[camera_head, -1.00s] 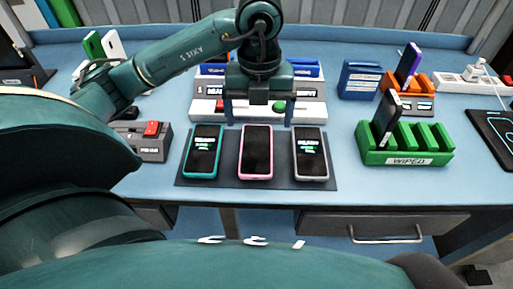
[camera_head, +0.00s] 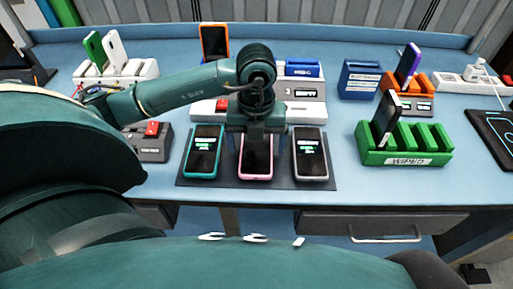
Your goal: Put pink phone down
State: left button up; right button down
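The pink phone (camera_head: 256,160) lies face up on the dark mat (camera_head: 222,184), between a teal phone (camera_head: 203,155) and a light grey phone (camera_head: 310,155). My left gripper (camera_head: 257,138) is directly over the upper part of the pink phone and hides its top end. Its fingertips are low, close to the phone's long sides; I cannot tell whether they touch it. My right gripper is not in view.
A green rack (camera_head: 405,157) with a dark phone (camera_head: 386,122) in it stands at the right. A grey box with a red button (camera_head: 152,129) is left of the mat. An orange phone (camera_head: 214,43) stands upright behind my arm. Bare blue table lies between mat and green rack.

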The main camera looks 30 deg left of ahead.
pick_arm(q)
jog(key=c, duration=1.2)
